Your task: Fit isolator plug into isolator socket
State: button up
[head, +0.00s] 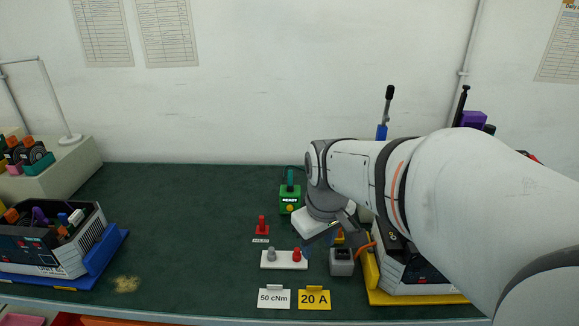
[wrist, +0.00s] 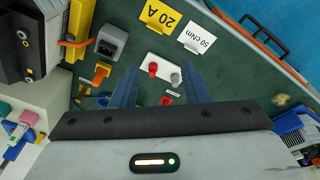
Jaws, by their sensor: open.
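A red handled piece (head: 262,227) stands upright on the green bench behind a small label too small to read; it may be the isolator plug. It also shows in the wrist view (wrist: 166,100), between my fingers and near the gripper body. A grey box with a dark top opening (head: 342,262) stands to the right; it may be the isolator socket. It also shows in the wrist view (wrist: 110,44), beyond my left finger. I cannot tell which piece is named isolator. My gripper (wrist: 160,70) is open and empty above the bench, its blue fingers apart.
A white plate (head: 284,260) with a grey and a red knob lies in front of the red piece. Signs "50 cNm" (head: 274,299) and "20 A" (head: 314,299) stand at the front edge. A green box (head: 289,199) is behind. Racks flank both sides; the left-centre bench is clear.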

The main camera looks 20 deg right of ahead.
jog(key=w+d+f+n, duration=0.3)
jog(key=w+d, duration=0.1)
jog(key=w, duration=0.2)
jog(key=w+d+f+n+g+b, duration=0.1)
jog(key=w+d+f+n, duration=0.2)
jog(key=w+d+n, duration=0.1)
jog(key=w+d+f+n+g, duration=0.1)
jog(key=w+d+f+n, duration=0.2)
jog(key=w+d, duration=0.2)
jog(key=shift+w+d+n+b, duration=0.2)
jog(key=shift+w+n+b, duration=0.2)
jog(key=shift+w, duration=1.5)
jog(key=shift+w+d+f, duration=0.1)
jog(key=shift+d+f, duration=0.1)
jog(key=shift+f, duration=0.55)
notch_tip(320, 180, down, 7)
jog(key=shift+r, duration=0.15)
grip_shut()
